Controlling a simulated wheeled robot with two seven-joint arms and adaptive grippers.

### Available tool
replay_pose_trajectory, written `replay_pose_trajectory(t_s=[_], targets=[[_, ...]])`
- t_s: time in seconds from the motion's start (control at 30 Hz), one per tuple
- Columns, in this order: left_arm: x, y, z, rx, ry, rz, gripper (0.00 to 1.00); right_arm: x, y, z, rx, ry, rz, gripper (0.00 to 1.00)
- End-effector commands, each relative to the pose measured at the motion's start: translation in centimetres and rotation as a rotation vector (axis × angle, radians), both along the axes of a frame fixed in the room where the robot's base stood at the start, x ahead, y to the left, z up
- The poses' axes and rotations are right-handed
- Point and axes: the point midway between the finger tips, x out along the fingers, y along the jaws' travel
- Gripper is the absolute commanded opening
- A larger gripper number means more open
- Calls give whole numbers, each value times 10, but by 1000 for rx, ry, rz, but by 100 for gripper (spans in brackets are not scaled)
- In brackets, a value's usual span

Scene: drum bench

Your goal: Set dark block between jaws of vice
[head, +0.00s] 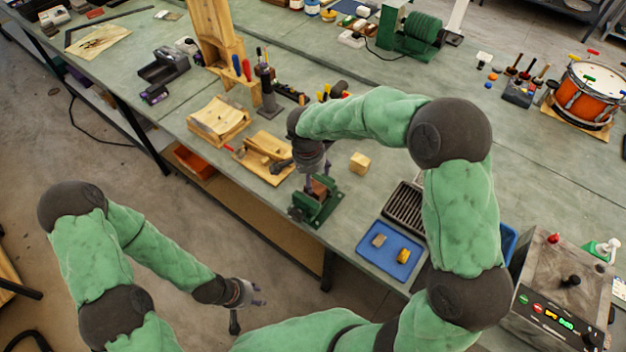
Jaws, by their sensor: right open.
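The small green vice (318,212) stands at the bench's front edge. My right gripper (311,186) is open and points down right over it, covering part of the jaws. A small reddish-brown piece (321,188) shows at the jaws beside the fingers. I cannot tell whether it is the dark block or part of the vice, nor whether the fingers touch it. A grey block (379,240) and a yellow block (403,256) lie on the blue tray (377,261) to the right. My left gripper (250,306) hangs off the bench, with its fingers apart and empty.
A pale wooden block (360,162) stands behind the vice. A wooden board with a plane (266,155) lies to its left. A dark slotted tray (404,211) is to the right. Several tools and a wooden stand (215,38) are behind. Bench space between vice and blue tray is clear.

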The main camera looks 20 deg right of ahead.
Motion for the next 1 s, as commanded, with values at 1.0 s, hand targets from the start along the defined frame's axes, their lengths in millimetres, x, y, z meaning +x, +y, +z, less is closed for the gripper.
replay_pose_trajectory(t_s=[1.0], targets=[[0, 0, 10, 0, 0, 0, 40, -7, 8, 82, -1, 1, 1, 72]])
